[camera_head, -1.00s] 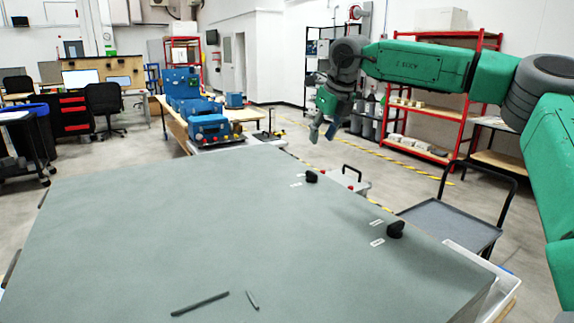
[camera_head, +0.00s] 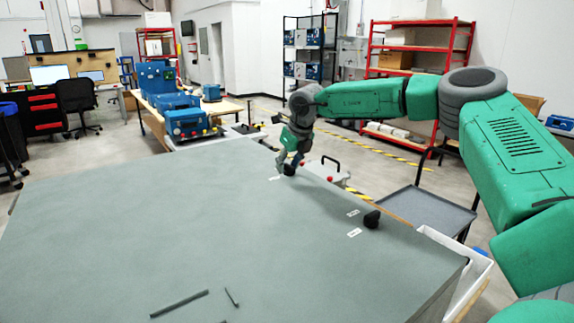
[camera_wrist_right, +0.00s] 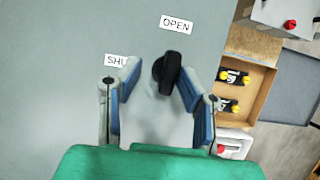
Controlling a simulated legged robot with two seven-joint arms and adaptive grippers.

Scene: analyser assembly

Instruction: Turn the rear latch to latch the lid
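The lid (camera_head: 170,220) is a large flat grey-green panel that fills the foreground. The rear latch (camera_head: 289,170) is a small black knob near its far right edge. In the right wrist view the rear latch (camera_wrist_right: 168,72) has its long grip roughly upright, one end toward the OPEN label (camera_wrist_right: 176,24). The SHUT label (camera_wrist_right: 117,60) is partly covered by a finger. My right gripper (camera_head: 287,160) is at the rear latch, fingers open. In the wrist view my right gripper (camera_wrist_right: 157,84) has the latch between its fingertips, closer to the right finger. My left gripper is out of view.
A second black latch (camera_head: 371,219) with two labels sits nearer on the same edge. Two thin dark rods, one long (camera_head: 179,304) and one short (camera_head: 231,298), lie on the lid's near part. A cart (camera_head: 425,210) stands right of the lid. The middle of the lid is clear.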

